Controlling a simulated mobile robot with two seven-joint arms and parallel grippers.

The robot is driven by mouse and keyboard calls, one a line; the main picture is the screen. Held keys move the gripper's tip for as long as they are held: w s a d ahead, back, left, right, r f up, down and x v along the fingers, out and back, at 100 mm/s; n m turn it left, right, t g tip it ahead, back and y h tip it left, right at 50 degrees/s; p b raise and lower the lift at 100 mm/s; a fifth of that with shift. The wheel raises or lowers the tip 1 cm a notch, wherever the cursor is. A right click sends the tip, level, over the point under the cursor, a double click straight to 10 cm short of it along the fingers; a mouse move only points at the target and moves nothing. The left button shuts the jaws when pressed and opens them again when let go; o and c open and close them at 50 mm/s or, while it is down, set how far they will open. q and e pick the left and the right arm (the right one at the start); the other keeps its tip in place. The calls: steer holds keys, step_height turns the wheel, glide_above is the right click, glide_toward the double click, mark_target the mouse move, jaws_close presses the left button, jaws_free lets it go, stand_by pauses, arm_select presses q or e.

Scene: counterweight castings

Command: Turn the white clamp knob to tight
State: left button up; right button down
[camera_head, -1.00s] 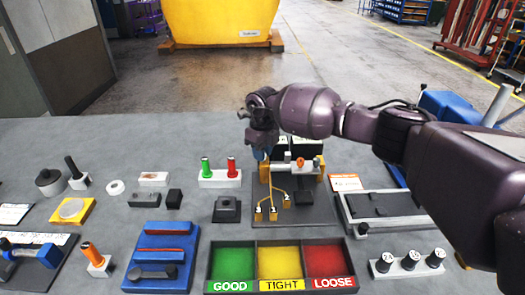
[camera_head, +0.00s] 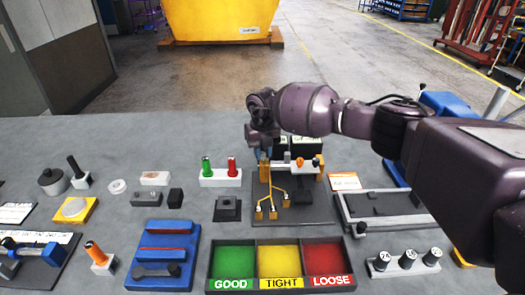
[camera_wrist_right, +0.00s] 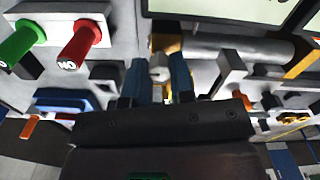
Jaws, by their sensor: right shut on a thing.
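The white clamp knob (camera_wrist_right: 158,66) shows in the right wrist view between the two blue fingers of my right gripper (camera_wrist_right: 157,78), which is shut on it. In the head view my right gripper (camera_head: 263,152) is over the left side of a dark fixture plate (camera_head: 318,213); there the knob is hidden behind the wrist and fingers. The fixture carries a white bar and an orange knob (camera_head: 301,162), with yellow lines running to small numbered tags (camera_head: 272,212). My left gripper is not in view.
A stand with green and red plugs (camera_head: 221,178) is just left of the fixture. A grey frame (camera_head: 345,210) is to the right. Bare table lies at the back left.

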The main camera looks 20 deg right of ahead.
mark_target(263, 153)
stand_by(0.3)
steer(key=c, duration=1)
jaws_free()
step_height(263, 153, up, 11)
steer(key=shift+f+b, duration=0.1)
steer(key=shift+b, duration=0.4)
